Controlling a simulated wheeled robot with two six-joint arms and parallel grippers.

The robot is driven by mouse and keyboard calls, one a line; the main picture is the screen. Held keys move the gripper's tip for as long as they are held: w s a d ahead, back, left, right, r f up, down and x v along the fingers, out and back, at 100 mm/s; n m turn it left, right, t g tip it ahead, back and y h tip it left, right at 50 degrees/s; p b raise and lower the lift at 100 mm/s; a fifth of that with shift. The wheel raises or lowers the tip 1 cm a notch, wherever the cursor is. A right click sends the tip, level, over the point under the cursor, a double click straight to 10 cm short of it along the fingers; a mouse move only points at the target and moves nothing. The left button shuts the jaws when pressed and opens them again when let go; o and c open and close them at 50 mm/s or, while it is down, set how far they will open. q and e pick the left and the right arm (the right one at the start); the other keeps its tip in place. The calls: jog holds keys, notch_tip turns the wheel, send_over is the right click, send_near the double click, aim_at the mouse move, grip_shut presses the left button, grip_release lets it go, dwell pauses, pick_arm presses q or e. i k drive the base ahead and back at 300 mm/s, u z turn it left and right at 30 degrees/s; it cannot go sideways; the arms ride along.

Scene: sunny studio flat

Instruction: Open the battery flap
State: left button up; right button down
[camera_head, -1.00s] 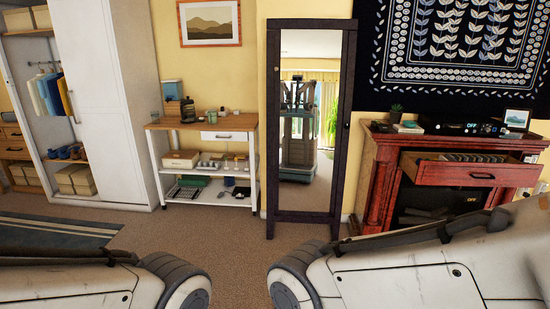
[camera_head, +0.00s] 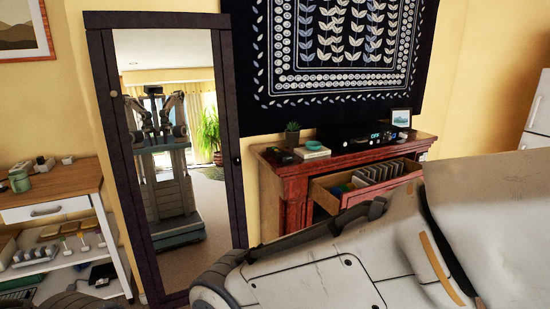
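I cannot make out any battery flap in this view. A small black item (camera_head: 284,157) lies at the left end of the red wooden cabinet (camera_head: 290,200); it is too small to tell whether it has a flap. A black box-shaped device (camera_head: 352,136) sits farther right on the cabinet top. The cabinet's drawer (camera_head: 332,204) is pulled open and holds a row of upright thin cases (camera_head: 380,173) and a few small items. Neither of my grippers shows directly; my own pale arm covers the lower right and hides the cabinet's lower part.
A dark-framed standing mirror (camera_head: 232,160) reflects my body. A white trolley (camera_head: 75,192) with a wooden top and several small items stands at left. A plant (camera_head: 292,134), a book (camera_head: 312,150) and a framed picture (camera_head: 401,118) stand on the cabinet. A white fridge (camera_head: 537,120) is at far right.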

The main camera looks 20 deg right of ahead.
aim_at(286, 156)
jog(key=z, duration=0.3)
jog(key=i, duration=1.85)
jog(key=z, duration=0.3)
